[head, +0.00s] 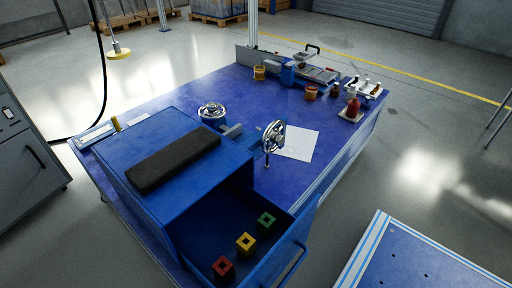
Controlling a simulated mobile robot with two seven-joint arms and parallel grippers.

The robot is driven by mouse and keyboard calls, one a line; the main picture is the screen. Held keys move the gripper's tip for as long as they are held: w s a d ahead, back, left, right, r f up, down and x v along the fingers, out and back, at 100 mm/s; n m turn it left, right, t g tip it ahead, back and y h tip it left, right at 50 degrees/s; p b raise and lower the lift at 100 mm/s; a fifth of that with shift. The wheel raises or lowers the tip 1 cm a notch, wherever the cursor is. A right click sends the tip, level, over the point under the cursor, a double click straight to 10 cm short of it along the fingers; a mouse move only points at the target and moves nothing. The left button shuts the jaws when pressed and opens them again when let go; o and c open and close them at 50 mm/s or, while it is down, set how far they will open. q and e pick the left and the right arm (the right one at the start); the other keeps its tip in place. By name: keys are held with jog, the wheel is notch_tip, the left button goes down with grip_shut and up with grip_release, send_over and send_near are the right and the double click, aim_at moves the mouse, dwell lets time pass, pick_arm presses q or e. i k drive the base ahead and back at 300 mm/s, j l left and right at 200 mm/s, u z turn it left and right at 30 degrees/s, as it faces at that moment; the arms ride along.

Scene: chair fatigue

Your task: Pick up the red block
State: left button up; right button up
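The red block (223,268) is a small cube with a dark square hole in its top. It sits inside an open blue drawer (290,264), near the bottom edge of the head view. A yellow block (245,244) and a green block (266,222) of the same shape stand in a diagonal row up and to the right of it. The blocks are apart from each other. Neither of my grippers shows in the head view.
The blue cabinet (139,142) with a black pad (173,160) stands beside the drawer. Silver handwheels (274,137), a white sheet (299,144) and several small items stand on the blue table (180,96). Another blue table (420,262) is at the lower right, with grey floor between.

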aim_at(223, 270)
jog(key=i+l+u, duration=0.4)
jog(key=l+u, duration=0.25)
jog(key=i+l+u, duration=0.1)
jog(key=l+u, duration=0.2)
jog(key=l, duration=0.1)
